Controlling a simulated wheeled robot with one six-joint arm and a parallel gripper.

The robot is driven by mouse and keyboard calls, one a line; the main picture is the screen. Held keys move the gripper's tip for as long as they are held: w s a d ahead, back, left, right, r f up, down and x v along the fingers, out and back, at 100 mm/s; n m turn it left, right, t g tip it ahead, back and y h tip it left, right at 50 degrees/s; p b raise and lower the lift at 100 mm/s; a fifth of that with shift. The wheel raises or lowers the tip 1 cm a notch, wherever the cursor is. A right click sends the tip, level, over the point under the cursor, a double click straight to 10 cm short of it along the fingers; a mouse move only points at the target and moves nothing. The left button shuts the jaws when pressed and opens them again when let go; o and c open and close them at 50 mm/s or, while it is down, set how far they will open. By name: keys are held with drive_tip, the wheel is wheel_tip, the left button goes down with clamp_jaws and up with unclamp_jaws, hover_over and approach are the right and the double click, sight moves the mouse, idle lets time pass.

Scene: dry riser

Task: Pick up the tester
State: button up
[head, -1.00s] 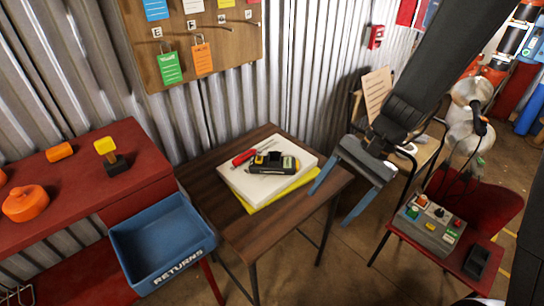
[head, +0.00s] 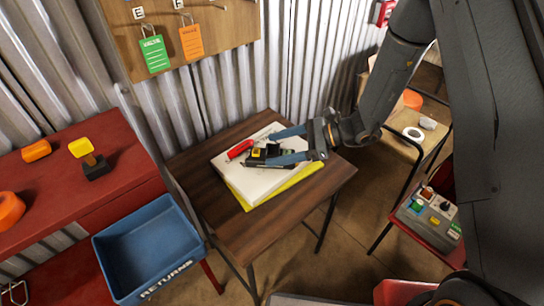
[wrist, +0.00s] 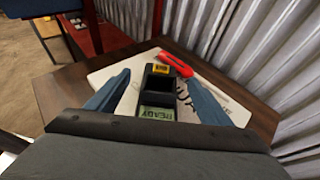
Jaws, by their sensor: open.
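The tester (head: 260,155) is a black device with a yellow part, lying on a white board (head: 245,183) on the small wooden table. In the wrist view the tester (wrist: 157,97) shows a small display reading READY at its near end. My gripper (head: 280,148) is open over the board, with its blue fingers on either side of the tester. In the wrist view my gripper (wrist: 160,95) has one finger left and one right of the tester, with gaps between. Part of the tester is hidden by the fingers in the head view.
A red-handled tool (head: 239,149) lies on the board close to the tester. A yellow item (head: 250,205) is under the board. The dark wooden table (head: 290,205) has bare margins. A blue RETURNS bin (head: 150,250) stands at the left, by a red bench (head: 130,165).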

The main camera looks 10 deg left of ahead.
sight(267, 150)
drive_tip(key=shift+p+x, duration=0.95)
drive_tip(key=shift+x, duration=1.8)
drive_tip(key=shift+d+f, duration=0.1)
drive_tip(key=c, duration=1.3)
drive_tip(key=shift+c, duration=0.8)
drive_tip(key=shift+w, duration=0.1)
